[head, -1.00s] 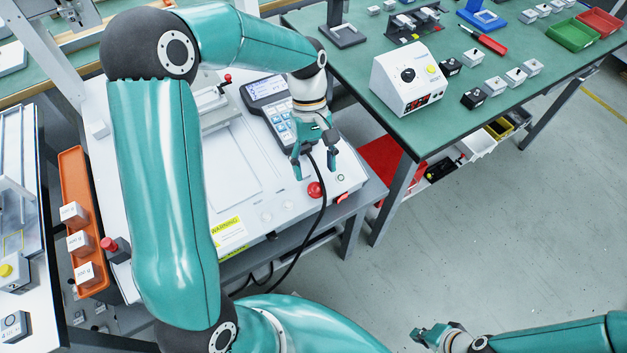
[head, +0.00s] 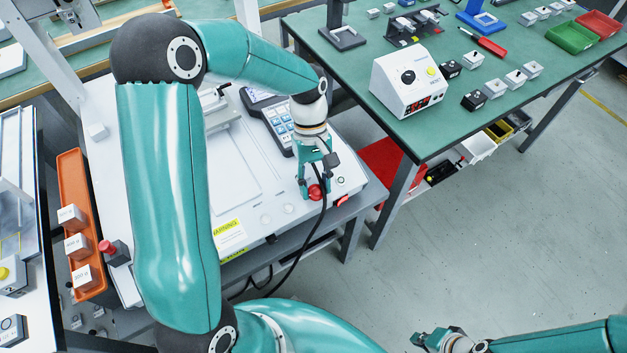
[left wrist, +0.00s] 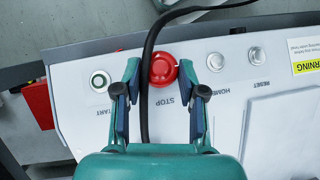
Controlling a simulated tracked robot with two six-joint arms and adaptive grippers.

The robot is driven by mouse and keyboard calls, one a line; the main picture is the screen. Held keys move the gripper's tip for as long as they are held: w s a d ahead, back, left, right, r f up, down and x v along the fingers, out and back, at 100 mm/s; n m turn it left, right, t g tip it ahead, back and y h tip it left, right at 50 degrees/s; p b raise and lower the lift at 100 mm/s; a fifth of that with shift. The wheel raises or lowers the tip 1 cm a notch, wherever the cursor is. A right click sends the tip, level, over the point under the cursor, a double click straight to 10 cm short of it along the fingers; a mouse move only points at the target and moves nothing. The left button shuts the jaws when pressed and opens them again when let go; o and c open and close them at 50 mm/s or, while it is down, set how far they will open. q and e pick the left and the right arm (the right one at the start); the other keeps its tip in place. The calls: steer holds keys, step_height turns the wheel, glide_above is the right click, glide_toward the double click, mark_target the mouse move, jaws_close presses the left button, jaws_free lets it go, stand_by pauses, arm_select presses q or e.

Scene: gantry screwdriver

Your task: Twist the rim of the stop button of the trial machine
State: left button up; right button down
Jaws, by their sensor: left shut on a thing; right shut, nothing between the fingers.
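The red stop button (head: 317,191) sits near the front right corner of the white panel of the trial machine (head: 265,190). It also shows in the left wrist view (left wrist: 163,69), with the word STOP beside it. My left gripper (head: 315,189) points down at it, fingers on either side. In the left wrist view the fingertips (left wrist: 159,70) flank the rim and are closed on it. A black cable (left wrist: 147,100) passes between the fingers and crosses the button's left edge. My right gripper (head: 417,341) is shut and empty at the bottom, away from the machine.
HOME (left wrist: 215,62) and RESET (left wrist: 257,54) buttons lie beside the stop button, the START button (left wrist: 99,81) on its other side. A keypad pendant (head: 275,122) lies behind my gripper. A green table (head: 450,130) with a control box stands at right.

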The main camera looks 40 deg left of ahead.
arm_select(q)
steer(key=shift+w+a, duration=0.1)
steer(key=shift+w, duration=0.05)
steer(key=shift+c, duration=0.3)
steer(key=shift+d+r+m+p, duration=0.1)
steer(key=shift+d+m+p, duration=0.15)
steer(key=shift+p, duration=0.25)
steer(key=shift+w+d+m+g+y+p, duration=0.15)
steer(key=shift+m+g+y+p, duration=0.65)
steer(key=shift+m+p, duration=0.4)
steer(key=shift+w+d+m+g+y+p, duration=0.1)
steer(key=shift+m+g+y+p, duration=0.35)
steer(key=shift+m, duration=0.5)
steer(key=shift+d+f+m+g+y, duration=0.1)
steer(key=shift+m+g+y, duration=0.1)
steer(key=shift+m+y, duration=0.25)
steer(key=shift+f+m+g+y, duration=0.15)
steer(key=shift+m+y, duration=0.15)
steer(key=shift+m, duration=0.15)
